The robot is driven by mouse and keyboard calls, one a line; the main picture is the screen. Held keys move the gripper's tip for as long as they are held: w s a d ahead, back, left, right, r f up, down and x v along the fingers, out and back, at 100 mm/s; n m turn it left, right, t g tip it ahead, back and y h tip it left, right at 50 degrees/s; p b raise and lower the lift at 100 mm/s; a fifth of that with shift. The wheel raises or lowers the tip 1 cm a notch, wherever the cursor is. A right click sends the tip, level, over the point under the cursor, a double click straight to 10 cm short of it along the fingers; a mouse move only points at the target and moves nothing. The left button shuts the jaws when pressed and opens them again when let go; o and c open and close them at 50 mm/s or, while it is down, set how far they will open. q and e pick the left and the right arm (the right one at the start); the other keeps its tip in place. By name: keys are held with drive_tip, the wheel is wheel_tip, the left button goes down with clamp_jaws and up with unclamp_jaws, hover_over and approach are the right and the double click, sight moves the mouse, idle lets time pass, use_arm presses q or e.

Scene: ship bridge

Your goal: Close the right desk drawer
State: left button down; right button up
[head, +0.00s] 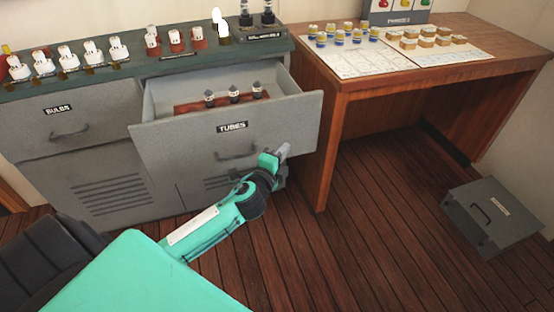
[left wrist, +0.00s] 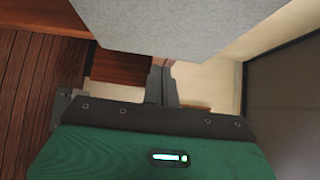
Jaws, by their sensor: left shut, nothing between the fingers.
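The right desk drawer (head: 225,148), labelled TUBES, is pulled out of the grey cabinet with its interior showing. Several dark tubes stand in a reddish-brown rack (head: 216,103) inside it. My left gripper (head: 284,152) is shut and empty, near the lower right part of the drawer front, close to its handle (head: 238,154). I cannot tell whether it touches the drawer. In the left wrist view its fingers (left wrist: 162,84) are together, below a large grey panel (left wrist: 180,25) that looks like the drawer front. My right gripper is not in view.
The BULBS drawer (head: 80,118) on the left is shut. Bulbs stand on the green cabinet top (head: 130,72). A wooden desk (head: 345,88) with sheets and small parts stands at the right. A grey box (head: 490,215) lies on the floor. The floor between is clear.

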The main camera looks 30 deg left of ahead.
sight(289, 129)
use_arm(q)
drive_tip(key=w+a, duration=0.2)
drive_tip(key=w, duration=0.1)
drive_tip(key=w+a, duration=0.1)
drive_tip(key=w, duration=0.1)
drive_tip(key=shift+w+a, duration=0.1)
drive_tip(key=shift+w, duration=0.15)
drive_tip(key=shift+a, duration=0.1)
